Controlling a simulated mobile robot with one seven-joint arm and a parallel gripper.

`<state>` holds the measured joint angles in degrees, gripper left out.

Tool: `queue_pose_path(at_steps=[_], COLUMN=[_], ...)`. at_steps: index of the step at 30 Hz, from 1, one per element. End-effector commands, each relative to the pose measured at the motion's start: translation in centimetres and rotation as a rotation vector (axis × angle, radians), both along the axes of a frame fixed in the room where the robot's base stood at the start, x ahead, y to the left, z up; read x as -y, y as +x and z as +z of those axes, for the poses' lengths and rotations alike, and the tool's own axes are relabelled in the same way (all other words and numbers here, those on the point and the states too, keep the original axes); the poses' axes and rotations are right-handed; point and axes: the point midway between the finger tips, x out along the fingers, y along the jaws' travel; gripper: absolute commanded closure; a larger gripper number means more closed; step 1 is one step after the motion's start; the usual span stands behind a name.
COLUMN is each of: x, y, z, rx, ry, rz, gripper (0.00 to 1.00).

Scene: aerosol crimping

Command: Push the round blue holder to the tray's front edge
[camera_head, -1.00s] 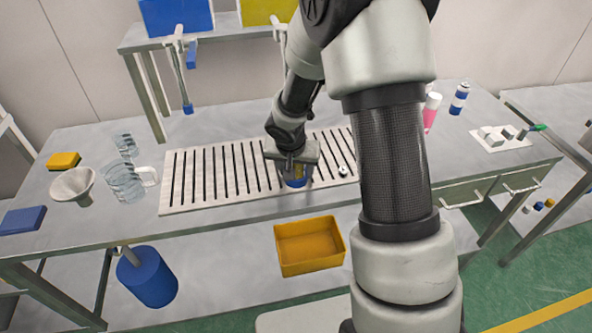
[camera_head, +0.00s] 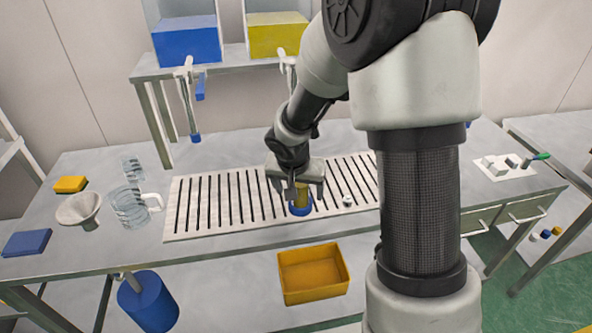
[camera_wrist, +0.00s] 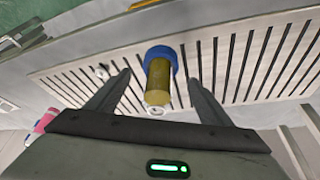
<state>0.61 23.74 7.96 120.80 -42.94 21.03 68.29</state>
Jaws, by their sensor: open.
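The round blue holder (camera_head: 301,210) stands on the slotted light tray (camera_head: 190,233), close to its front edge. A gold can (camera_head: 302,194) stands in it. In the wrist view the blue holder (camera_wrist: 163,53) shows as a ring around the far end of the gold can (camera_wrist: 158,82), right by the tray's edge. Its contact with that edge is too small to judge. My gripper (camera_head: 296,190) is over the tray, just behind and above the holder. In the wrist view its two fingers (camera_wrist: 157,86) are spread, one on each side of the can, with gaps on both sides.
A small white piece (camera_head: 347,201) sits on the tray right of the holder. A glass jug (camera_head: 130,207), a funnel (camera_head: 80,209) and a blue block (camera_head: 26,242) stand left of the tray. A yellow bin (camera_head: 314,273) is below the table's front edge.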

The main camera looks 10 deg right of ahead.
Motion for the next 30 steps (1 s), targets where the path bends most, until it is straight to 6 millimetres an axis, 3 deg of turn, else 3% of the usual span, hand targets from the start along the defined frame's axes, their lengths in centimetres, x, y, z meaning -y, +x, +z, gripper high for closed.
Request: queue_pose_path(at_steps=[1,6,12,18,30], x=[-0.2,-0.9,-1.4,-1.7,-1.8], y=[-0.3,-1.8,-3.2,-3.9,-4.0], z=[1.6,5.5,8.8,10.3,10.5], rx=[0.006,0.006,0.003,0.0,0.0], ry=[0.001,0.001,0.0,0.0,0.0], rz=[0.0,0.001,0.0,0.001,0.001], gripper=[0.26,0.26,0.26,0.26,0.26])
